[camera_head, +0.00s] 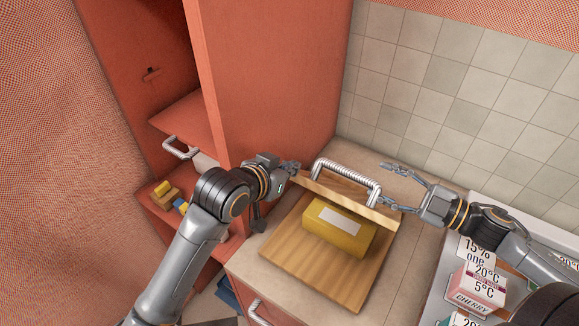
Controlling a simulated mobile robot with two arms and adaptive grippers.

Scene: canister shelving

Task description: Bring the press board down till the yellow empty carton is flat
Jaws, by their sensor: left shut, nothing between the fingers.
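The yellow carton (352,241), with a white label on top, lies on the wooden base board (303,263). It looks full-height and uncrushed. The wooden press board (318,190) stands raised behind the carton, seen nearly edge-on, with a ribbed metal handle (345,170) along it. My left gripper (295,167) is shut and empty near the board's left end; I cannot tell whether it touches the wood. My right gripper (382,184) has its fingers spread at the right end of the board and handle, one finger close to the handle's right foot.
The counter (407,262) is clear right of the base board. A white tray holds several cartons, one a pink cherry carton (475,289), at lower right. A tall orange cabinet (270,75) stands behind left. An open shelf with small yellow blocks (162,188) is at left.

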